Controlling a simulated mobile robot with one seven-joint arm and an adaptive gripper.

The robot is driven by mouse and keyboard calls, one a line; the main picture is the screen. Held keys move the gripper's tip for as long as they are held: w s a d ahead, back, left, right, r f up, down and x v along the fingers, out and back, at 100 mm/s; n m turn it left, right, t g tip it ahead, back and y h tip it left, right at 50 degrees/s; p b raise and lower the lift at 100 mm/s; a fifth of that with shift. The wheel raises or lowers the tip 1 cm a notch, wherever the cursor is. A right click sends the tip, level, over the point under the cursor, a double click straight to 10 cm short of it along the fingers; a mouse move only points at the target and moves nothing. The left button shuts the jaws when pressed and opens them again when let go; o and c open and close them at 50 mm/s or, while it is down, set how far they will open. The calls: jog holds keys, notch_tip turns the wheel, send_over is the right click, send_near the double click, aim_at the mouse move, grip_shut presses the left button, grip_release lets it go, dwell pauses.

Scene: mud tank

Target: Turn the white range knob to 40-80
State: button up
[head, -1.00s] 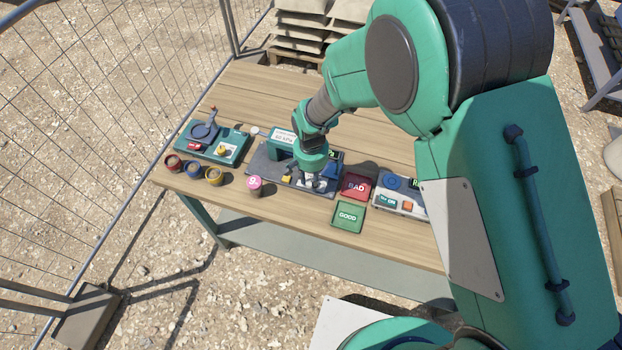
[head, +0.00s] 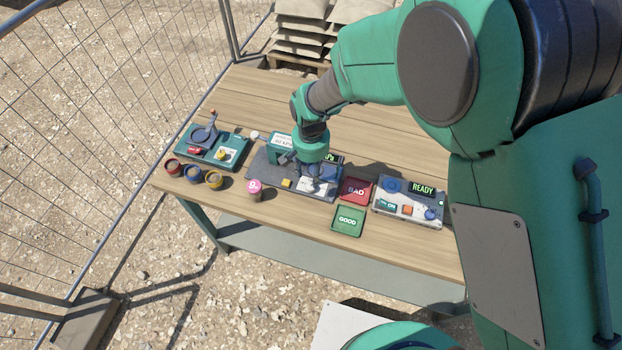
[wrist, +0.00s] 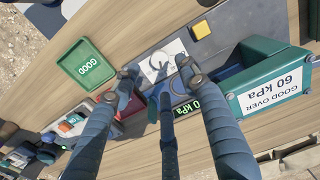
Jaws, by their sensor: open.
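The dark grey test unit (head: 265,165) stands mid-table, with a white dial panel (head: 317,187) at its front right. In the wrist view the white panel (wrist: 177,48) lies just beyond my fingertips, with a pale round shape (wrist: 158,62) on it that looks like the white range knob. Its markings and pointer are too small to read. My gripper (head: 309,172) is over the panel; in the wrist view my gripper (wrist: 157,72) is open, one finger on each side of the pale shape. I cannot tell whether they touch it.
A yellow button (wrist: 201,29) and a teal box with a "GOOD OVER 60 kPa" label (wrist: 268,85) are beside the panel. The red BAD tray (head: 355,190), green GOOD tray (head: 348,220) and READY box (head: 408,205) are right; a pink-lidded cup (head: 255,190) is left.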

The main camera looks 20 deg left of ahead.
jog(key=shift+r, duration=2.65)
jog(key=d+r+m+t+y+b, duration=0.1)
jog(key=d+r+t, duration=0.1)
jog(key=d+r, duration=1.8)
jog(key=s+d+r+t, duration=0.1)
jog(key=s+d+r, duration=0.3)
jog(key=s+d, duration=0.4)
jog(key=s+d+r+m+t+h+b, duration=0.1)
jog(key=s+d+r, duration=0.3)
jog(key=s+d, duration=0.5)
jog(key=shift+s+d+t, duration=0.15)
jog(key=shift+d+t, duration=0.6)
jog(key=shift+t, duration=0.05)
